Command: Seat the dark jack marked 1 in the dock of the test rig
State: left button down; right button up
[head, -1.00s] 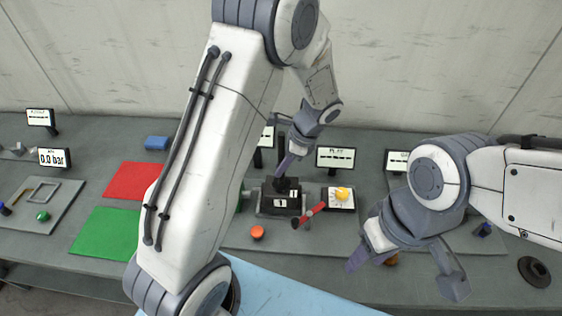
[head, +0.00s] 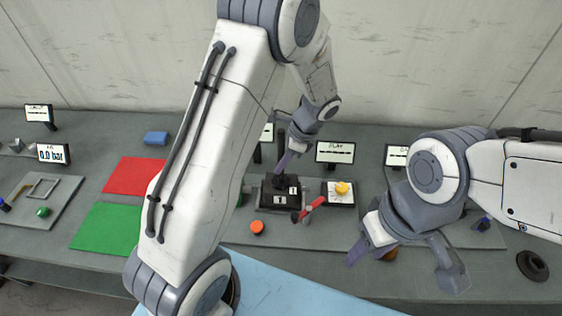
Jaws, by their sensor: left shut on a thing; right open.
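The dark jack marked 1 (head: 279,197) sits at the grey dock of the test rig (head: 258,203), in the middle of the bench. Its label faces me. My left gripper (head: 285,166) comes down from above and is shut on the top of the jack; the fingertips are partly hidden. I cannot tell whether the jack is fully down in the dock. My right gripper (head: 408,268) is open and empty above the bench's front right.
A red-handled tool (head: 311,207) lies right of the jack, by a panel with a yellow knob (head: 342,188). An orange button (head: 257,227) is in front. Red (head: 133,176) and green (head: 106,228) mats lie left. My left arm hides part of the bench.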

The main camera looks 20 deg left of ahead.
pick_arm(q)
jog(key=shift+r+p, duration=0.2)
jog(key=shift+p, duration=0.25)
dwell(1.4)
jog(key=shift+f+b, duration=0.8)
jog(key=shift+f, duration=0.35)
dwell(0.5)
jog(key=c, duration=0.7)
grip_release()
jog(key=shift+o, duration=0.2)
jog(key=shift+s+f, duration=0.1)
jog(key=shift+f, duration=0.1)
jog(key=b+v, duration=0.2)
jog(key=v, duration=0.8)
jog(key=shift+d+r, duration=0.15)
jog(key=shift+r, duration=0.2)
